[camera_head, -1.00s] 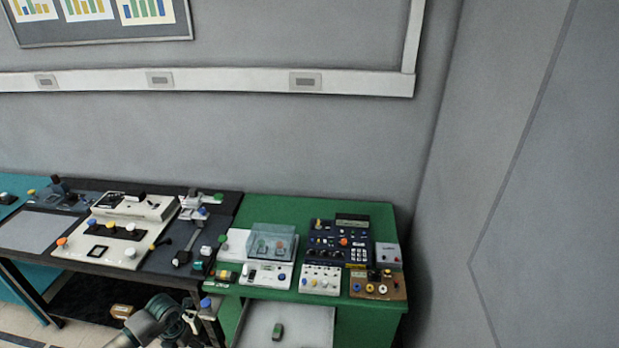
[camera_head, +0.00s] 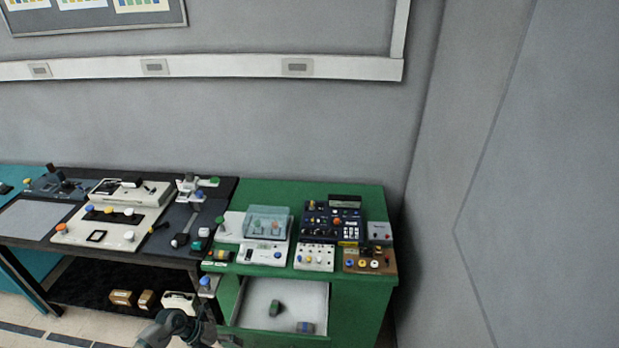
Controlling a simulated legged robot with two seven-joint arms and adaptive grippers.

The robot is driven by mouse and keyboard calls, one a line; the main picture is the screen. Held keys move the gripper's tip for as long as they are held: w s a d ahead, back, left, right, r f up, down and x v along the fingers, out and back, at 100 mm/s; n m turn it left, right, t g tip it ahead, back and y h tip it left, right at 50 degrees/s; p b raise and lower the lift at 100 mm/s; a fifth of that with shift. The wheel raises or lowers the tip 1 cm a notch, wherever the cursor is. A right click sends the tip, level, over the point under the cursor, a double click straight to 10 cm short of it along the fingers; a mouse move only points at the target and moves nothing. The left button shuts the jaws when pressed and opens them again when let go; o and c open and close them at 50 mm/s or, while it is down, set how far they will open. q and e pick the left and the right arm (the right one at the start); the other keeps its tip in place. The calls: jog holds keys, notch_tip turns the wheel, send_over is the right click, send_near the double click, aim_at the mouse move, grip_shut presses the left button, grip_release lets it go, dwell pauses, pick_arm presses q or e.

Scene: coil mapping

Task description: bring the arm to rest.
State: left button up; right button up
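One arm of mine (camera_head: 172,326), which I take for the left, shows at the bottom edge, left of the green bench's open drawer. Its grey and dark links are bent and partly cut off by the frame. Dark parts beside it may be its gripper, but the fingers cannot be made out, nor whether they hold anything. My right arm and gripper are not in view. The open drawer (camera_head: 257,292) has a pale inside and holds a dark green item (camera_head: 275,308) and a blue-grey item (camera_head: 305,327).
The green bench (camera_head: 365,195) carries several instrument boxes and a clear-covered case (camera_head: 268,221). The dark bench (camera_head: 225,190) on the left holds a white panel device (camera_head: 75,228); small boxes (camera_head: 121,297) sit on its lower shelf. A grey wall (camera_head: 540,200) closes the right side.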

pick_arm(q)
jog(key=w+d+f+n+t+h, duration=0.2)
jog(key=d+f+n+t+h, duration=0.2)
jog(key=d+f+n+h, duration=0.15)
jog(key=s+a+f+n+t+y+b, duration=0.1)
jog(key=s+a+f+n+t+y, duration=0.15)
jog(key=f+n, duration=0.4)
jog(key=s+a+f+n+t+y, duration=0.25)
jog(key=f+n, duration=0.25)
jog(key=f, duration=0.3)
jog(key=s+a+f+n+t+y+b, duration=0.1)
jog(key=s+f+n+y, duration=0.15)
jog(key=f+n, duration=0.35)
jog(key=s+a+f+n+g+y, duration=0.25)
jog(key=s+f+n+y, duration=0.2)
jog(key=s+f, duration=0.9)
jog(key=s+d+f+n+g, duration=0.2)
jog(key=s+f+g, duration=0.1)
jog(key=s, duration=0.9)
jog(key=s+d+f+n+g, duration=0.2)
jog(key=s+f+n+g, duration=0.1)
jog(key=s, duration=0.9)
jog(key=shift+f+g+b, duration=0.15)
jog(key=shift+g+b, duration=0.3)
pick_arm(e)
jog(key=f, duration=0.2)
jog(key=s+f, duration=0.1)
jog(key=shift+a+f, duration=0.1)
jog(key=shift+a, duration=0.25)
